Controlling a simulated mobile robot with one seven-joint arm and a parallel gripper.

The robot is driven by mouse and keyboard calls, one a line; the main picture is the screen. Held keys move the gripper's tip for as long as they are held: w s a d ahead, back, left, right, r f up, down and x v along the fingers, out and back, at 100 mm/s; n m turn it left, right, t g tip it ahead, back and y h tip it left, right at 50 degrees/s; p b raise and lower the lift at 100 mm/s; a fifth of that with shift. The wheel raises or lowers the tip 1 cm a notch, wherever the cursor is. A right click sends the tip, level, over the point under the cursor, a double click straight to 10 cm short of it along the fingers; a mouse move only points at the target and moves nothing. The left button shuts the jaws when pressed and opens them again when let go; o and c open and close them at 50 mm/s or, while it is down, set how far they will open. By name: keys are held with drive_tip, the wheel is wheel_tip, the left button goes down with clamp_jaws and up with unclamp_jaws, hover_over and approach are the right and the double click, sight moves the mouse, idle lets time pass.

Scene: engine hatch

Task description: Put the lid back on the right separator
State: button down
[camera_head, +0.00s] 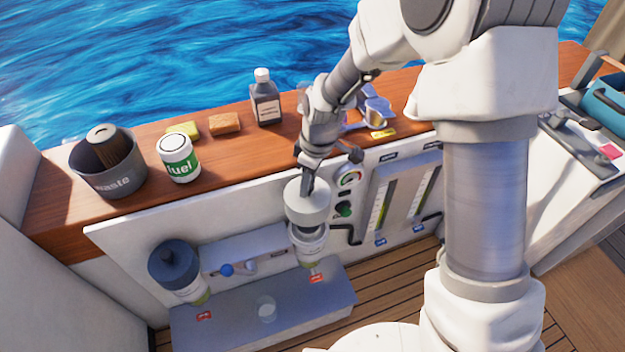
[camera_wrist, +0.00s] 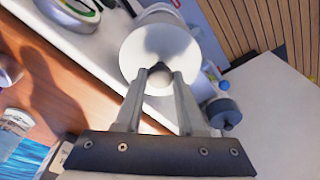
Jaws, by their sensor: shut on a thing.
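The right separator (camera_head: 309,250) is a clear-bodied unit on the white panel, with a red tag below it. A pale grey round lid (camera_head: 307,206) is directly over its top; I cannot tell whether it is seated or slightly above. My gripper (camera_head: 308,184) points down and is shut on the knob of this lid. In the wrist view, the fingertips (camera_wrist: 160,76) close on the dark knob at the middle of the pale lid (camera_wrist: 163,44). The left separator (camera_head: 190,292) wears a dark blue lid (camera_head: 174,264).
A grey tray-like step (camera_head: 240,318) with a clear cup (camera_head: 265,308) lies below the separators. The wooden ledge (camera_head: 230,150) holds a waste bin (camera_head: 108,165), fuel can (camera_head: 178,157), sponges and dark bottle (camera_head: 265,98). A gauge (camera_head: 350,178) and sight tubes are close right.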

drive_tip(key=shift+f+b, duration=3.1)
drive_tip(key=shift+f, duration=1.4)
drive_tip(key=shift+f, duration=0.5)
drive_tip(key=shift+c, duration=2.2)
unclamp_jaws()
drive_tip(key=shift+r, duration=0.1)
wheel_tip(320, 180, up, 17)
drive_tip(key=d+p, duration=0.2)
drive_tip(key=p, duration=0.3)
drive_tip(key=shift+s+d, duration=0.25)
drive_tip(key=shift+s, duration=0.15)
